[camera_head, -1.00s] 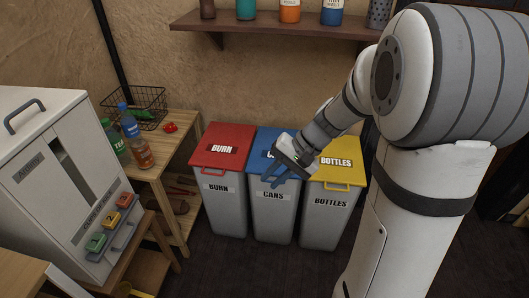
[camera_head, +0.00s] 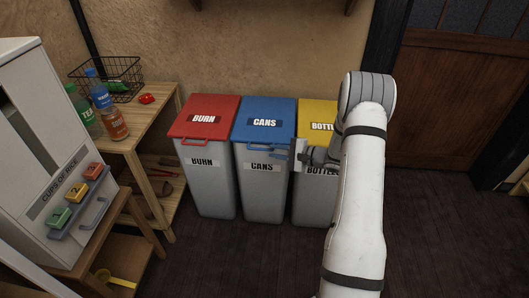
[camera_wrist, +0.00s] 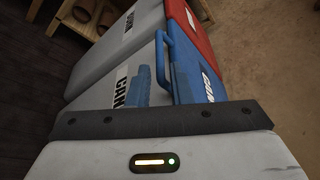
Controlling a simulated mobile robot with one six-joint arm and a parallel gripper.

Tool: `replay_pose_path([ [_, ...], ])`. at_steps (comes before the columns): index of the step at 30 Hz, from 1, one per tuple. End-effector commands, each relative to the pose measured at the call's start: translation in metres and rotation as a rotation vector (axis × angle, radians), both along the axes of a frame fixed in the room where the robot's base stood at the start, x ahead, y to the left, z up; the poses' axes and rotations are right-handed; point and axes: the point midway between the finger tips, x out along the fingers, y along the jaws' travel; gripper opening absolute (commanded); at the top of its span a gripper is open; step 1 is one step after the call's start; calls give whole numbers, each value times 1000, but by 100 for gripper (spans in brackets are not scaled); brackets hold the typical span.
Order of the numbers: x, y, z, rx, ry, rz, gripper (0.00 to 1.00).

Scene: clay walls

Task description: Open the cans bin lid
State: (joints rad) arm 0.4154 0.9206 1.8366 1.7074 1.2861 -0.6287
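The cans bin (camera_head: 262,190) is grey with a blue lid (camera_head: 264,117) marked CANS, which lies shut. A blue loop handle (camera_head: 250,145) sticks out from the lid's front edge; it also shows in the wrist view (camera_wrist: 164,42). My gripper (camera_head: 280,154), with blue fingers, is at the right end of this handle, in front of the lid. In the wrist view my two fingers (camera_wrist: 163,88) are apart, with the near end of the handle seen between them. I cannot tell whether they touch it.
The burn bin (camera_head: 208,185) with a red lid stands to the left, the bottles bin (camera_head: 312,205) with a yellow lid to the right, partly behind my arm. A wooden shelf table (camera_head: 150,120) with bottles (camera_head: 112,122) and a wire basket (camera_head: 105,80) is further left. Dark floor in front is clear.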

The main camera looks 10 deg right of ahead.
Motion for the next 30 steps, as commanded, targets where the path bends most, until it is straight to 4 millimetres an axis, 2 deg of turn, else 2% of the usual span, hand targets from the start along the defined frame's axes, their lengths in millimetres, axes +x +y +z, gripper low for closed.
replay_pose_path([
  [3,12,18,-6,0,0,4,19],
  [9,28,38,-11,-1,1,3,19],
  [20,32,45,-12,-1,1,3,19],
  [27,32,45,-12,-1,1,3,2],
  [30,32,45,-12,0,3,4,0],
])
